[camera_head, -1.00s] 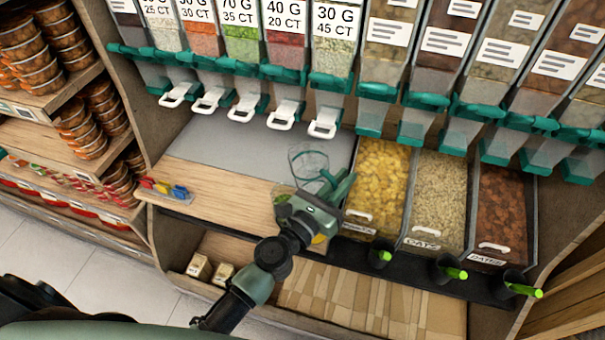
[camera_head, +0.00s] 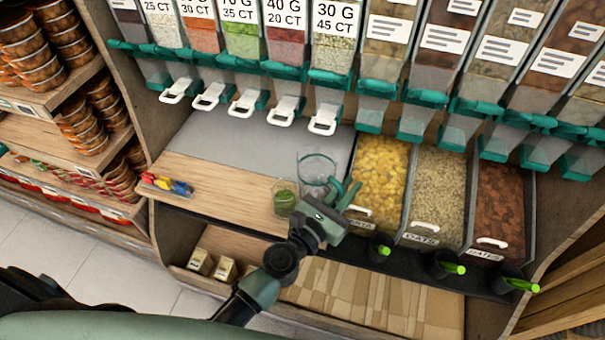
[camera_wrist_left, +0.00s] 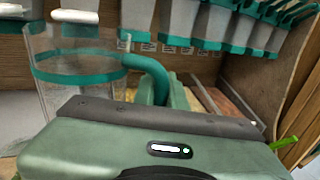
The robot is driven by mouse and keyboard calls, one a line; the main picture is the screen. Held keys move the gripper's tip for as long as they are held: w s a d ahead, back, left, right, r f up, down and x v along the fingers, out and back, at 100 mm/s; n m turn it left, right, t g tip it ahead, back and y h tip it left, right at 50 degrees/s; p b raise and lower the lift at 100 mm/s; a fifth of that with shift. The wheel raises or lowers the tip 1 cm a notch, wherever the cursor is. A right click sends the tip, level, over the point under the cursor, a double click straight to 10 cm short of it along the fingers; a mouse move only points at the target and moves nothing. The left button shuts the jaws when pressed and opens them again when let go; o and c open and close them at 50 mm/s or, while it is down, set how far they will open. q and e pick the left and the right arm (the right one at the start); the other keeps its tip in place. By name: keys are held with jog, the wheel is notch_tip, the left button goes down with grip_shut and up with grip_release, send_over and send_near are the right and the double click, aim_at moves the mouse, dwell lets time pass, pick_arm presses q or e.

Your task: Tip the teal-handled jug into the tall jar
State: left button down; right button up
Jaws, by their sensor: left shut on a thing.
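The jug (camera_head: 317,168) is clear with a teal band and a curved teal handle. It also shows at the left of the left wrist view (camera_wrist_left: 80,68), where it looks about upright with see-through walls. My left gripper (camera_head: 340,199) is shut on the handle (camera_wrist_left: 150,72), and its body hides the jug's lower part in the wrist view. A clear jar (camera_head: 286,198) with green contents stands on the wooden counter, just left of the gripper and below-left of the jug in the head view. My right gripper is not in view.
Dispensers with white levers (camera_head: 247,103) hang above a grey mat (camera_head: 225,140). Colored clips (camera_head: 167,186) lie at the counter's left. Bins of yellow pieces (camera_head: 380,180), oats (camera_head: 440,190) and dates (camera_head: 500,205) stand right of the jug. The counter between clips and jar is clear.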

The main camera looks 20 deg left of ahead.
pick_arm(q)
jog(key=s+b, duration=0.1)
jog(key=s, duration=0.5)
jog(key=shift+s, duration=0.35)
jog(key=shift+a, duration=0.1)
